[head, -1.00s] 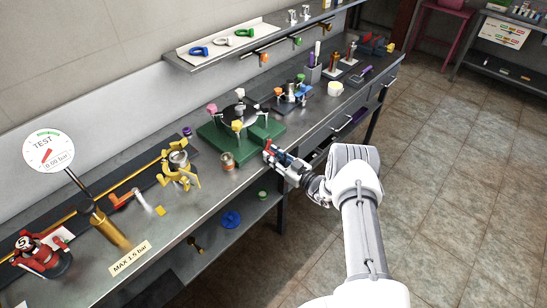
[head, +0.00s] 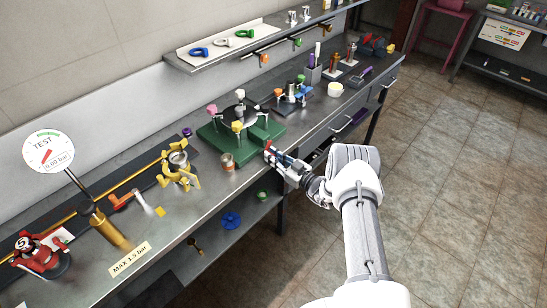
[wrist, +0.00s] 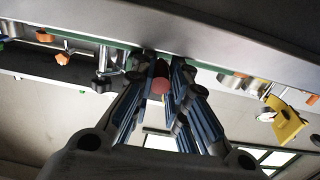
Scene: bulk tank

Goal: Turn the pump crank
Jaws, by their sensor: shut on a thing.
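The green-based unit (head: 212,138) stands on the bench near its front edge, with a round dark top and several coloured knobs. My gripper (head: 270,154) reaches its front right side from the aisle. In the wrist view my gripper (wrist: 162,88) is shut on a small red grip (wrist: 161,84), which appears to be the pump crank's handle. The rest of the crank is hidden by my fingers and the unit.
A TEST gauge (head: 48,149) rises at the far left. A small blue and orange fixture (head: 293,93) stands behind right. The floor in the aisle is clear.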

